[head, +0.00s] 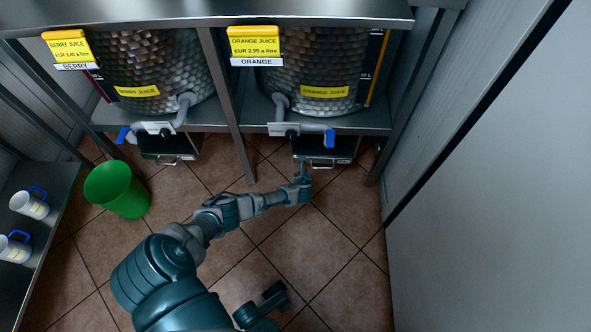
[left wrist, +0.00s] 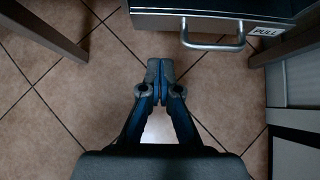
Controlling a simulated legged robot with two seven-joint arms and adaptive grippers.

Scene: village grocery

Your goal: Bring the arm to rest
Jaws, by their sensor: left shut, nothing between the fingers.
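My left arm comes in from the lower left in the head view and reaches out over the tiled floor. My left gripper (head: 303,172) is at its end, close in front of the drawer (head: 325,150) under the orange juice tank. In the left wrist view the two fingertips of my left gripper (left wrist: 160,70) are together, with nothing between them. The drawer's metal handle (left wrist: 212,43) is a little beyond and to the right of them, apart from them.
The orange juice tank (head: 315,65) and berry juice tank (head: 150,65) stand on a metal rack with blue-handled taps. A green bucket (head: 118,190) stands on the floor at left. White mugs (head: 30,205) are on a shelf at far left. A grey wall fills the right.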

